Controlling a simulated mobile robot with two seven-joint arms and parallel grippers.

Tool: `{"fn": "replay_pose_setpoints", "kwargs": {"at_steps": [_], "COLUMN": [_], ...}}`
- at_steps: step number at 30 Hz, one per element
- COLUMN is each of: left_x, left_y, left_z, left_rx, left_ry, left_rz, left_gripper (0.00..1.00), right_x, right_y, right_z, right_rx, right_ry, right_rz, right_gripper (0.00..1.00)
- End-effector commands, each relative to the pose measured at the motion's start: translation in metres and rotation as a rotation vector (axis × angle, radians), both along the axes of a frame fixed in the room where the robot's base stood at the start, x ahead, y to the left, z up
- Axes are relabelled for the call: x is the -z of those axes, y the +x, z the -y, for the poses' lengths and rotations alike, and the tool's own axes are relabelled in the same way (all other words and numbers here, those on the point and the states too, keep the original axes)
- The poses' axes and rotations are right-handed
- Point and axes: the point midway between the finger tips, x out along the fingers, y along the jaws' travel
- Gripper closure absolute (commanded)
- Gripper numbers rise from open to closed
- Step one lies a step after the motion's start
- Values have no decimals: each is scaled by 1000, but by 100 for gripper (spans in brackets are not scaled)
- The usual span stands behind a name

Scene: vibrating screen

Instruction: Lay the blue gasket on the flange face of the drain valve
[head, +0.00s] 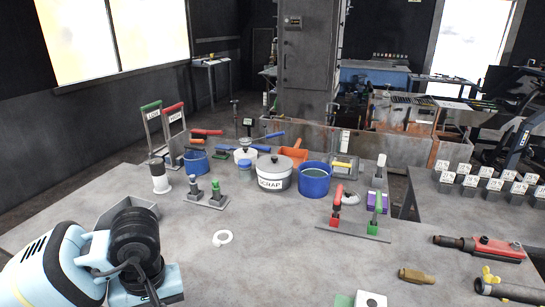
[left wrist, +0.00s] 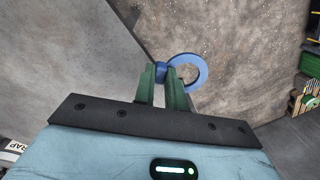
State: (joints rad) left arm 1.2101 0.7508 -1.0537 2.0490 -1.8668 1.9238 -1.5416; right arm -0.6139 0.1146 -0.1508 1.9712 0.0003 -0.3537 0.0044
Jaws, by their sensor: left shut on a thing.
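The blue gasket (left wrist: 188,72) is a flat ring with a small tab, seen in the left wrist view. My left gripper (left wrist: 168,84) is shut on its tab between green fingers; the ring sticks out to the right, above the surface behind it. In the head view my left arm fills the lower left, and its fingers and the gasket are hidden or out of frame. A dark pipe fitting with a yellow handle (head: 490,277) lies at the lower right edge and may be the drain valve. I cannot make out its flange face. My right gripper is not in view.
A white ring (head: 223,237) lies on the table (head: 270,270). Behind it stand a scrap pot (head: 273,174), a blue bucket (head: 314,181) and a rack with red and green handles (head: 350,232). A brass piece (head: 416,275) and a red tool (head: 490,247) lie at right. The front middle is mostly clear.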

Motion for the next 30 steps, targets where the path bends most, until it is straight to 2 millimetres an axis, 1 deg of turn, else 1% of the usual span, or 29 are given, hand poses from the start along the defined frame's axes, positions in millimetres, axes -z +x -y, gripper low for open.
{"fn": "replay_pose_setpoints", "kwargs": {"at_steps": [3,6,9,12,16,30], "left_x": [1,1,1,1,1,1], "left_y": [-3,-4,-5,-6,-6,-6], "left_z": [-1,-2,-2,-2,-2,-3], "left_rx": [175,294,379,427,449,447], "left_ry": [1,1,0,0,-1,0], "left_rz": [0,0,0,0,1,0], "left_gripper": [100,100,100,100,100,100], "right_x": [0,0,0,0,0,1], "right_y": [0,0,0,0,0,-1], "right_z": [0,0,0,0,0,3], "right_rx": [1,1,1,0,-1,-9], "right_ry": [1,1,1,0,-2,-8], "right_rz": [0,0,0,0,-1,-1], "right_gripper": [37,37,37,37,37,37]}}
